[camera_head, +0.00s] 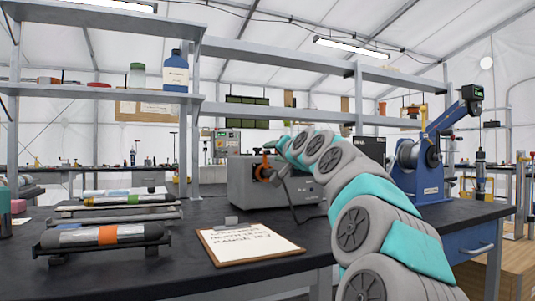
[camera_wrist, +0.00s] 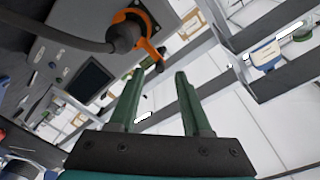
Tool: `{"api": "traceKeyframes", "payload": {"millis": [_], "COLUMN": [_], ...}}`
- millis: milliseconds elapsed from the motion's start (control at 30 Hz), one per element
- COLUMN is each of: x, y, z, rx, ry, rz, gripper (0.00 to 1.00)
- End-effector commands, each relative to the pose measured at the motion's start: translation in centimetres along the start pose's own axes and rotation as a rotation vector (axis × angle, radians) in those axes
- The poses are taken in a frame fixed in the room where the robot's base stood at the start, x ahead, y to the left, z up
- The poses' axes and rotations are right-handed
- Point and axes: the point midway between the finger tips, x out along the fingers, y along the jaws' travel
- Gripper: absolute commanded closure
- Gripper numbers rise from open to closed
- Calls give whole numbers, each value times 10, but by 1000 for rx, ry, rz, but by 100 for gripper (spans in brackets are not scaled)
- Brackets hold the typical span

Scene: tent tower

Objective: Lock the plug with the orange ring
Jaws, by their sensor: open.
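The orange ring (camera_head: 263,169) sits around the plug on the front of a grey box (camera_head: 240,186). In the wrist view the ring (camera_wrist: 146,46) shows at the top, with an arm of it reaching down to the right. The dark plug (camera_wrist: 121,38) is inside the ring, and a thick dark cable (camera_wrist: 60,37) runs from it to the left. My gripper (camera_wrist: 159,80) has two green fingers, open with nothing between them. The tip of the ring's arm appears just beyond the fingertips. In the head view my arm hides the gripper's fingers.
A clipboard (camera_head: 248,243) lies on the dark bench in front of the box. Racks with cylinders (camera_head: 105,235) stand at the left. A blue device with a reel (camera_head: 420,160) stands right of my arm. Shelves with bottles (camera_head: 175,72) are above left.

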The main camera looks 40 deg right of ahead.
Motion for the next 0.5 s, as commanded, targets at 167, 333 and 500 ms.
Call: {"api": "traceKeyframes", "payload": {"millis": [167, 333, 500], "x": [23, 42, 49], "y": [0, 2, 0], "z": [0, 1, 0], "rx": [0, 0, 1], "ry": [0, 0, 2], "rz": [0, 3, -1], "gripper": [52, 52, 52]}}
